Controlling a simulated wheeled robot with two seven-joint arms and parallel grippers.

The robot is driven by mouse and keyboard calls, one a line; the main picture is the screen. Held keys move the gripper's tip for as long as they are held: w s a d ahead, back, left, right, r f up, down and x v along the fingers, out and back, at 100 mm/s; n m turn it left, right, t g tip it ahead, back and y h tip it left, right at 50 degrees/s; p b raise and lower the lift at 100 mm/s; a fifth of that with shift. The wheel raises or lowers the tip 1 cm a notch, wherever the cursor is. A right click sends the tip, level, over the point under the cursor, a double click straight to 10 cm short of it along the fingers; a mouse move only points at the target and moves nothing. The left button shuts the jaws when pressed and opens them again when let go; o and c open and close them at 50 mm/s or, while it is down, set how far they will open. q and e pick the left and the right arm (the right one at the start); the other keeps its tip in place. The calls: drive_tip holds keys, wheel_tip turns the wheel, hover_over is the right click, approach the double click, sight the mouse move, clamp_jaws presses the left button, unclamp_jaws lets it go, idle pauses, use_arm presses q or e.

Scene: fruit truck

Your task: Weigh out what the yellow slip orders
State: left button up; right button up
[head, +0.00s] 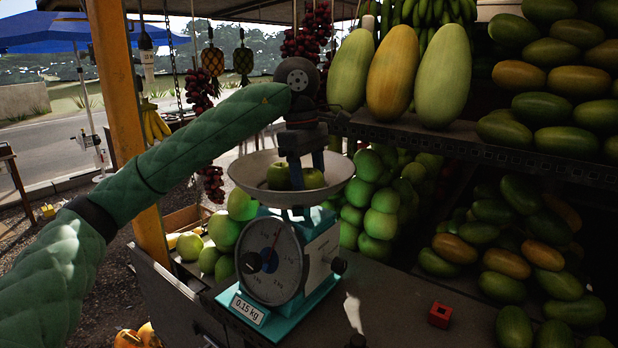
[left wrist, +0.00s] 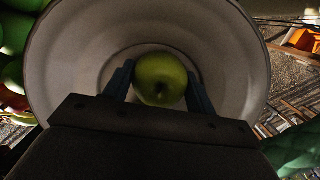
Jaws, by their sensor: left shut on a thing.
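A teal scale (head: 312,272) with a round dial (head: 272,262) stands on the counter, and its plate (head: 249,307) reads 0.15 kg. A pale metal pan (head: 245,180) sits on top; it also shows in the left wrist view (left wrist: 75,60). My left gripper (head: 308,172) points down into the pan, shut on a green apple (head: 314,179). In the left wrist view this apple (left wrist: 161,80) is between both fingers. I cannot make out a yellow slip. My right gripper is out of view.
Green fruits (head: 378,224) are piled behind the scale, and more (head: 224,232) lie to its left. A shelf edge (head: 450,155) with large melons (head: 443,75) is close to the right of my gripper. A small red block (head: 440,315) lies on the counter. A yellow post (head: 125,100) stands left.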

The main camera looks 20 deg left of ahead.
use_arm(q)
drive_tip(key=shift+f, duration=0.15)
drive_tip(key=o, duration=1.1)
drive_tip(key=shift+o, duration=0.2)
